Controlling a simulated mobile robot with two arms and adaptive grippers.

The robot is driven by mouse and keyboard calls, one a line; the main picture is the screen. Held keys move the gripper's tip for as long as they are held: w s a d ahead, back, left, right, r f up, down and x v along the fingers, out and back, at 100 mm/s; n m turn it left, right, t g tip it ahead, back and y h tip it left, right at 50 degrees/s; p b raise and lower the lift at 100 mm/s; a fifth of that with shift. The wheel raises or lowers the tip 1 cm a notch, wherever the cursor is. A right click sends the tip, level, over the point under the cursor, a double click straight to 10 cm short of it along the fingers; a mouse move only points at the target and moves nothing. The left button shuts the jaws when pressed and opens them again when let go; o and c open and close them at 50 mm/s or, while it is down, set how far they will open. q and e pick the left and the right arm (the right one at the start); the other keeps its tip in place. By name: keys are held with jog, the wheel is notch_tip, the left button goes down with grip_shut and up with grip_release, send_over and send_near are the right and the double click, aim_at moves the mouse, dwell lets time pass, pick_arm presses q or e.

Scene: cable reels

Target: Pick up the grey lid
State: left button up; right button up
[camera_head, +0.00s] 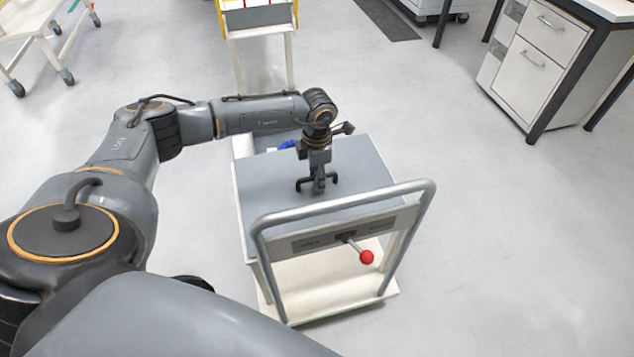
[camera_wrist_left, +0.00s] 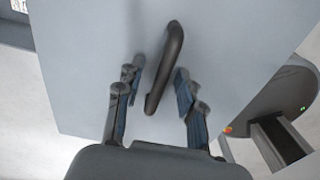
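The grey lid (camera_head: 265,192) is a flat plate lying on top of a white cart. It also fills much of the left wrist view (camera_wrist_left: 85,65), where its black bar handle (camera_wrist_left: 172,52) stands out, set at a slant. My left gripper (camera_head: 318,187) points down over the middle of the lid. In the wrist view its two fingers (camera_wrist_left: 155,76) are spread apart, with the near part of the handle between them and gaps showing on both sides. How high the fingertips are above the lid is hard to tell. My right gripper is not in view.
The cart has a grey push bar (camera_head: 345,200) and a lever with a red knob (camera_head: 366,257) on its front side. A blue thing (camera_head: 288,144) shows behind the lid. A drawer cabinet (camera_head: 535,65) stands at the right. The floor around the cart is clear.

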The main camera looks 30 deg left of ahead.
pick_arm(q)
jog(key=shift+f, duration=0.1)
grip_shut()
dwell(0.3)
